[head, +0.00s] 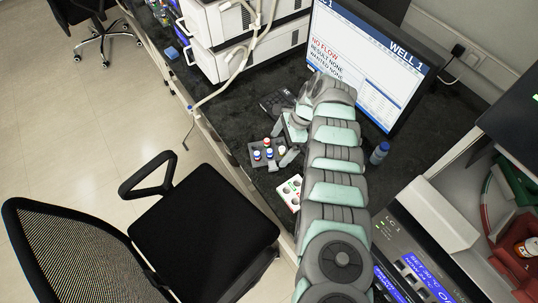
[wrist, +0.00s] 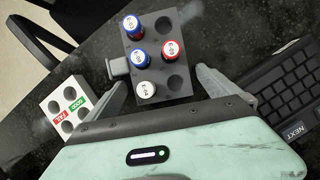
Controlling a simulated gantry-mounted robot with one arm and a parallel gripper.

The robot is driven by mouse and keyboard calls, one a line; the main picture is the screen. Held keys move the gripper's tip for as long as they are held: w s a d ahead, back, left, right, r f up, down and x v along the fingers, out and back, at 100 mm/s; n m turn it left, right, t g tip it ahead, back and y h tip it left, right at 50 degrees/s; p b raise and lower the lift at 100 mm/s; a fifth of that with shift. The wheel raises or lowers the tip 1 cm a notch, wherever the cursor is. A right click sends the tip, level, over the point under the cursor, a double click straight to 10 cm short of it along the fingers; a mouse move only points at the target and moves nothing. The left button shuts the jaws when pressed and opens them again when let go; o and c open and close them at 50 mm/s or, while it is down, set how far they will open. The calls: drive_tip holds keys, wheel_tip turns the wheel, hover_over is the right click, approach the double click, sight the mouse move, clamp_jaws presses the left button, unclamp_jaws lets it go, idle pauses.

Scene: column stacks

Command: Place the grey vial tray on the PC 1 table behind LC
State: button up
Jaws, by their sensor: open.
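The grey vial tray (wrist: 180,87) lies on the dark table, holding several capped vials with blue, red and white caps; some of its holes are empty. It also shows in the head view (head: 256,163), left of my arm. My gripper (wrist: 160,88) is open, with one finger on each side of the tray's near end. In the head view my gripper (head: 277,143) is partly hidden by my own arm. I cannot tell whether the fingers touch the tray. The dark PC table (head: 222,105) carries a monitor reading "WELL 1" (head: 365,70).
A white rack (wrist: 68,110) with red and green labels stands left of the tray. A keyboard (wrist: 285,90) lies to the right. A blue-capped bottle (head: 379,153) stands by the monitor. White LC stacks (head: 245,40) stand at the back, and the LC 1 unit (head: 405,245) is at front right. A black chair (head: 200,215) stands in front.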

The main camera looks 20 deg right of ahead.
drive_tip(key=shift+w+f, duration=0.1)
drive_tip(key=shift+c, duration=0.2)
drive_tip(key=c, duration=1.5)
wheel_tip(320, 180, up, 20)
drive_tip(key=p, duration=1)
